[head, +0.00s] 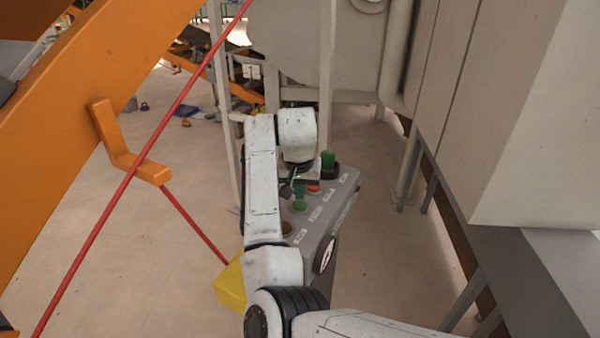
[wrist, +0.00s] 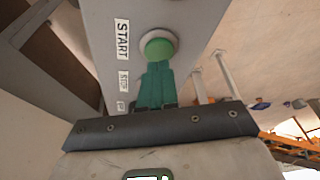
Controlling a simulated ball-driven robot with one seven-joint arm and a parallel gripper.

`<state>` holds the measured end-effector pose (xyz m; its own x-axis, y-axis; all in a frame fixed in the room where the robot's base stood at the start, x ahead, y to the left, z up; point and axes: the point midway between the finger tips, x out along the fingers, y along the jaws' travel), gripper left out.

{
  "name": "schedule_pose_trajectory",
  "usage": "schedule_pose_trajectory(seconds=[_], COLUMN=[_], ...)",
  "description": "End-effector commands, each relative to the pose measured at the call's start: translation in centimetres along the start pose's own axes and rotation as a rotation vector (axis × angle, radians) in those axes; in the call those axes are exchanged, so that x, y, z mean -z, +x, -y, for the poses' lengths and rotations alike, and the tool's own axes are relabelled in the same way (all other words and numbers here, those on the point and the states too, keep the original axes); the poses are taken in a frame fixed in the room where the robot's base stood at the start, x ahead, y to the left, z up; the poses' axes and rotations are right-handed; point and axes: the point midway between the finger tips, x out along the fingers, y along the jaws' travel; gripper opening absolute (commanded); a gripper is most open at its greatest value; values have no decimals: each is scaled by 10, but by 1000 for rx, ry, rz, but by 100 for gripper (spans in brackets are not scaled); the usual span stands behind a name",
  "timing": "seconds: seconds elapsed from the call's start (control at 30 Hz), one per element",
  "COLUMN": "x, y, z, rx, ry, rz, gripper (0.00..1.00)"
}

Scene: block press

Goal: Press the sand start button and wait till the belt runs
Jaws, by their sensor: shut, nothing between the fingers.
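A round green button (wrist: 159,46) in a pale ring sits on the grey control panel (wrist: 105,15), beside a START label (wrist: 122,38). My gripper (wrist: 158,66) is shut and empty; its teal fingertips overlap the button's lower edge in the wrist view. Whether they touch it, I cannot tell. The panel's labels are too small to read there, so the word sand is not legible.
A yellow block (head: 231,285) is by the panel's left side. A red bar (head: 150,150) and an orange beam (head: 110,80) cross the left. A big grey housing (head: 540,120) fills the right.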

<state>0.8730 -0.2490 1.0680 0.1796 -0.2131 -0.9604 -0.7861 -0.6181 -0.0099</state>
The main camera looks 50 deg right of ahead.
Motion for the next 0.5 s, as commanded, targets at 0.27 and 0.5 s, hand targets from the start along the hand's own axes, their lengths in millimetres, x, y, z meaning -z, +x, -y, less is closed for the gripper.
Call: schedule_pose_trajectory(seconds=[0.27, 0.5], x=[-5, -5], y=[17, 18], z=[0, 0], rx=[0, 0], ry=[1, 1], rz=[-1, 0], gripper=[0, 0])
